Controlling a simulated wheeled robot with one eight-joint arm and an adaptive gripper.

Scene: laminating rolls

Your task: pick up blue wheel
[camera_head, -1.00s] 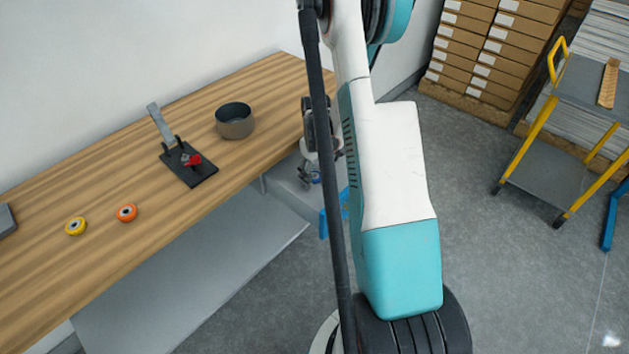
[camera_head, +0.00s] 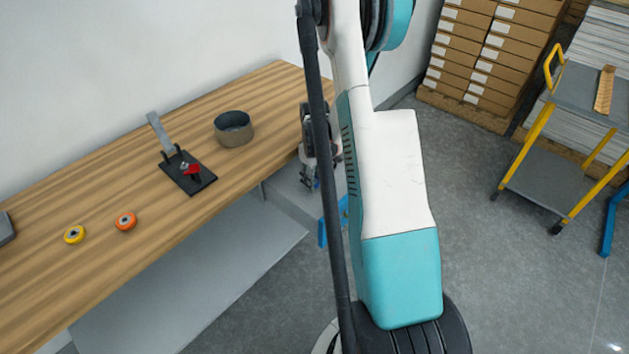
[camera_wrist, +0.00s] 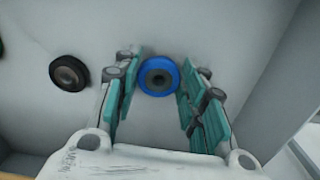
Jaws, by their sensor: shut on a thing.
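The blue wheel (camera_wrist: 157,76) is in the wrist view, a bright blue ring with a grey hub and dark centre. It sits between the teal finger pads of my gripper (camera_wrist: 159,79), which is shut on it. A pale surface lies behind it. In the head view my gripper (camera_head: 310,178) hangs beside the right end of the wooden table, partly behind my arm. I cannot clearly make out the wheel there.
A black wheel (camera_wrist: 69,73) lies left of my fingers. On the wooden table (camera_head: 110,185) are a yellow wheel (camera_head: 74,235), an orange wheel (camera_head: 125,221), a black clamp fixture (camera_head: 188,172) and a round bowl (camera_head: 233,128). A yellow-railed cart (camera_head: 545,170) stands at right.

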